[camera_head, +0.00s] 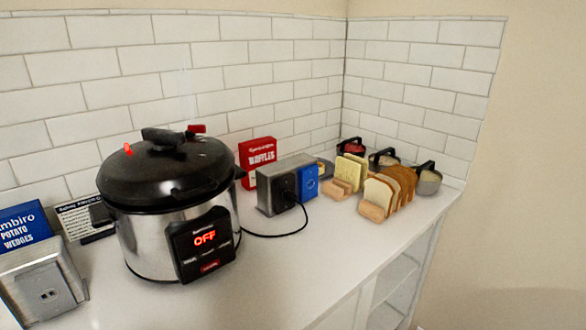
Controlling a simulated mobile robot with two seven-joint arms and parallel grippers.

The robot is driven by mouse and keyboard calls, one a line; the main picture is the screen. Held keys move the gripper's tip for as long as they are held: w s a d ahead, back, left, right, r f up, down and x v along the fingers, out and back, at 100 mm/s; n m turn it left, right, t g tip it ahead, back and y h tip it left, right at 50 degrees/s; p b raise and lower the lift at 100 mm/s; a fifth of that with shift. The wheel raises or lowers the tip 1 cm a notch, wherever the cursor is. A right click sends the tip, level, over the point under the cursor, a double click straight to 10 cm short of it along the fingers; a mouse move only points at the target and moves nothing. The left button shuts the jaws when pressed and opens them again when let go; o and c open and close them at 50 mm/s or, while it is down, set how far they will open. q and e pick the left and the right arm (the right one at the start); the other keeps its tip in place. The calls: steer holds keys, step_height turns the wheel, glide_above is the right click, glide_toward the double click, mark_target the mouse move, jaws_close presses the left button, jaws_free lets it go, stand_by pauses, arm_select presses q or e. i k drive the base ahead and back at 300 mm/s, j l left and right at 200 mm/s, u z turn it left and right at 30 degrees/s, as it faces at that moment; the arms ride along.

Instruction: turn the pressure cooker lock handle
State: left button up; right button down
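The pressure cooker (150,235) stands on the left part of the white counter, with a steel body and a black lid (165,178) that sits on it. A black lock handle (163,138) lies across the top of the lid. A red piece (196,129) shows at the lid's back right, and a small red piece (128,150) at its left. The front panel (203,243) reads OFF in red. Neither of my grippers is in view.
A box of potato wedges (24,226) and a steel appliance (42,283) stand left of the cooker. A toaster (286,184) with a black cord, a red waffles box (257,160), and racks of bread (388,190) stand to the right. The front counter right of the cooker is clear.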

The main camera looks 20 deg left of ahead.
mark_target(163, 139)
steer(key=u, duration=1.55)
